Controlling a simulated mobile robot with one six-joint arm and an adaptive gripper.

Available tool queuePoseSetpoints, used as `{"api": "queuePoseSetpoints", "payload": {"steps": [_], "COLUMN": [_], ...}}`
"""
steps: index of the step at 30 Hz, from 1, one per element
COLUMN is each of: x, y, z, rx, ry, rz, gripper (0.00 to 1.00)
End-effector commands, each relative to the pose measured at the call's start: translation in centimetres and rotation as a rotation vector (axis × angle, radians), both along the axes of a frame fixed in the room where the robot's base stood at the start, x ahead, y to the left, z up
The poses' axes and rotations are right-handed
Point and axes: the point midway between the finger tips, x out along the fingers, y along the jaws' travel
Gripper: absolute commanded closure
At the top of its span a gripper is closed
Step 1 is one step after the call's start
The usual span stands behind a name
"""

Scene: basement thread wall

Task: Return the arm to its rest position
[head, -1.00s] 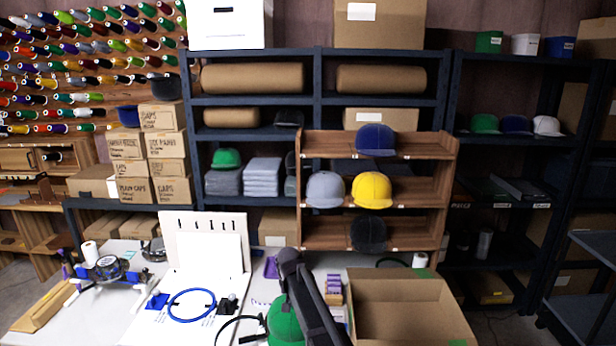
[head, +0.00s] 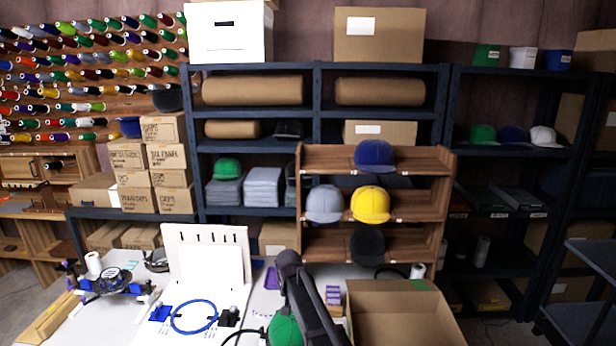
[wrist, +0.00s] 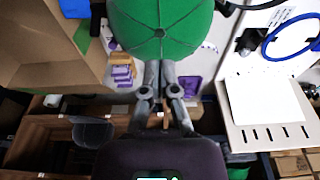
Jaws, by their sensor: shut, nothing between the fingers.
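My gripper (wrist: 160,72) shows in the wrist view with its two grey fingers together and nothing between them. In that view a green cap (wrist: 163,25) lies just beyond the fingertips; I cannot tell the exact gap. In the head view my dark arm reaches up over the table at bottom centre. It partly covers the green cap (head: 285,328), and the fingers cannot be made out there.
An open cardboard box (head: 405,300) stands right of my arm, with small purple boxes (head: 333,297) between. A white board (head: 205,255) and blue hoop (head: 194,316) are to the left. A wooden cap rack (head: 425,210) stands behind.

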Motion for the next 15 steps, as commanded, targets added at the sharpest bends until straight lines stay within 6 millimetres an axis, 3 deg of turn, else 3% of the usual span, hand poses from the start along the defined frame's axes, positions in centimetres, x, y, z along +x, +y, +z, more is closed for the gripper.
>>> {"api": "queuePoseSetpoints", "payload": {"steps": [15], "x": [-0.47], "y": [-0.48], "z": [0.25], "rx": [-0.001], "ry": [0.002], "rz": [0.0], "gripper": [1.0]}}
